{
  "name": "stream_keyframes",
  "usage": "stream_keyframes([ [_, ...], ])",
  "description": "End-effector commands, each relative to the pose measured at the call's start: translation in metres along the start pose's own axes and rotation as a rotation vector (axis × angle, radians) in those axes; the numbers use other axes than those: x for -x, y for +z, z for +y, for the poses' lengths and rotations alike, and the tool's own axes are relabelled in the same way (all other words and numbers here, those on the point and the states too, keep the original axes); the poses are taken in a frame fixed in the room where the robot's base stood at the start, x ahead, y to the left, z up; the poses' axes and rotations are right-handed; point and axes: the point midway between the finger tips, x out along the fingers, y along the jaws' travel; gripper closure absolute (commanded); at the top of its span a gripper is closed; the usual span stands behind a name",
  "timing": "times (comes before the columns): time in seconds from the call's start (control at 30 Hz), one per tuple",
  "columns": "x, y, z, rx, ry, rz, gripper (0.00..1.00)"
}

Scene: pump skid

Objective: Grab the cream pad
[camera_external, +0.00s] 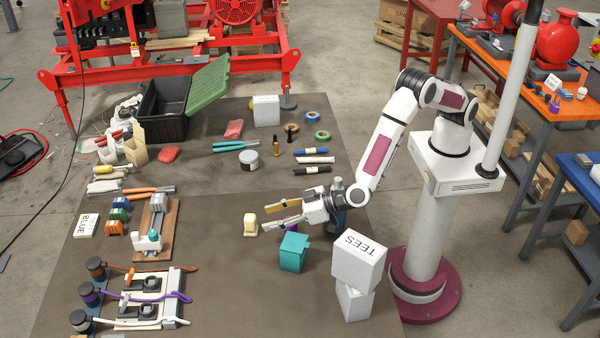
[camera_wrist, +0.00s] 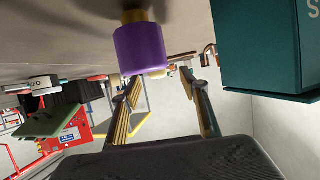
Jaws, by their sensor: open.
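A small upright cream piece (camera_external: 250,225), which looks like the cream pad, stands on the dark mat just beyond my fingertips in the external view. My gripper (camera_external: 264,219) is open, with its two long fingers spread and nothing between them. It points left, low over the mat. In the wrist view my gripper (camera_wrist: 160,80) shows both fingers apart. I cannot pick out the cream piece in that view. A purple cylinder (camera_wrist: 140,48) stands close to the fingers there, in front of part of the background.
A teal box (camera_external: 293,253) stands just below my gripper and shows in the wrist view (camera_wrist: 262,45). White boxes, one marked TEES (camera_external: 357,258), are stacked to its right. A wooden board with a vise-like tool (camera_external: 153,230) lies left. The mat between is clear.

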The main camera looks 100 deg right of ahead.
Motion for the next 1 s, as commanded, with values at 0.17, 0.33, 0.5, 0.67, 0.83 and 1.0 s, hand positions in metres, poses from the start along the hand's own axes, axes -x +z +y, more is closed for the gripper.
stream_keyframes([
  [0.17, -0.001, 0.0, 0.0, -0.001, 0.0, 0.0, 0.56],
  [0.33, -0.011, -0.001, 0.001, -0.002, 0.001, 0.001, 0.56],
  [0.5, -0.022, -0.001, 0.001, -0.002, 0.0, 0.0, 0.56],
  [0.67, -0.026, -0.001, 0.001, -0.001, -0.001, 0.0, 0.56],
  [0.83, -0.026, -0.001, 0.001, -0.001, -0.001, 0.0, 0.56],
  [1.0, -0.028, -0.001, 0.001, -0.001, 0.0, 0.0, 0.56],
])
